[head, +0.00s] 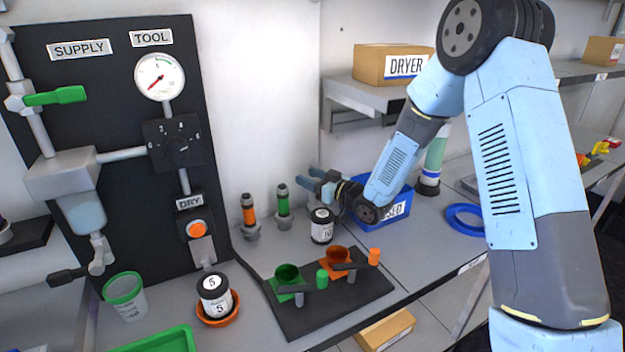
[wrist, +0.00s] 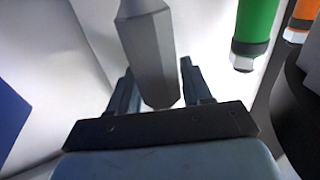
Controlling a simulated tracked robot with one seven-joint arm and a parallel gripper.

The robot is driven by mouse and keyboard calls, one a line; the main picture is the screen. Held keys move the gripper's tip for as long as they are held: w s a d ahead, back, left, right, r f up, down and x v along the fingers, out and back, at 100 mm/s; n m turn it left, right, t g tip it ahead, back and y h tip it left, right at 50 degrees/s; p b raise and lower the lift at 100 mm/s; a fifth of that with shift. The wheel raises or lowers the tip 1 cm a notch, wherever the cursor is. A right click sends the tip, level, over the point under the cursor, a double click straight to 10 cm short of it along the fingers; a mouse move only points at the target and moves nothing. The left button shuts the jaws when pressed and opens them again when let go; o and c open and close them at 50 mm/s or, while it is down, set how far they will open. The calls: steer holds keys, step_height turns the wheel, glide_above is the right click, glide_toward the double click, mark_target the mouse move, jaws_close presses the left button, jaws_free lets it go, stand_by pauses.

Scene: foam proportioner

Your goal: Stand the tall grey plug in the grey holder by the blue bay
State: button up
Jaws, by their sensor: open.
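My gripper (head: 316,182) is open at the back of the bench, left of the blue bin marked USED (head: 397,213). In the wrist view, a tall grey faceted plug (wrist: 150,55) shows between the two spread fingers of my gripper (wrist: 158,78). I cannot tell whether either finger touches it. Its far end runs out of the picture.
A green plug (head: 283,202) and an orange plug (head: 248,212) stand upright in grey holders left of my gripper. A black-lidded jar (head: 322,228) stands just below it. A dark stand (head: 345,300) with green and orange cups is in front.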

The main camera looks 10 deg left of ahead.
steer(key=v, duration=1.2)
steer(key=s+d+r+m+t+h, duration=0.1)
steer(key=d+r+m+h, duration=0.2)
steer(key=d+r+h, duration=0.5)
steer(key=s+d+r+m+t+h, duration=0.1)
steer(key=d+r+m+h, duration=0.35)
steer(key=d, duration=0.65)
steer(key=s+d+r+m+g+h, duration=0.1)
steer(key=s+d+r, duration=0.1)
steer(key=s, duration=0.6)
steer(key=s+d+r+m+g+h, duration=0.1)
steer(key=s+d+r+m+g, duration=0.1)
steer(key=s, duration=0.7)
steer(key=s+d+r+m+g+h, duration=0.1)
steer(key=s+d+r+g, duration=0.1)
steer(key=s, duration=0.7)
steer(key=shift+d+r, duration=0.5)
steer(key=shift+d, duration=0.3)
steer(key=shift+s+m, duration=0.15)
steer(key=shift+m, duration=0.1)
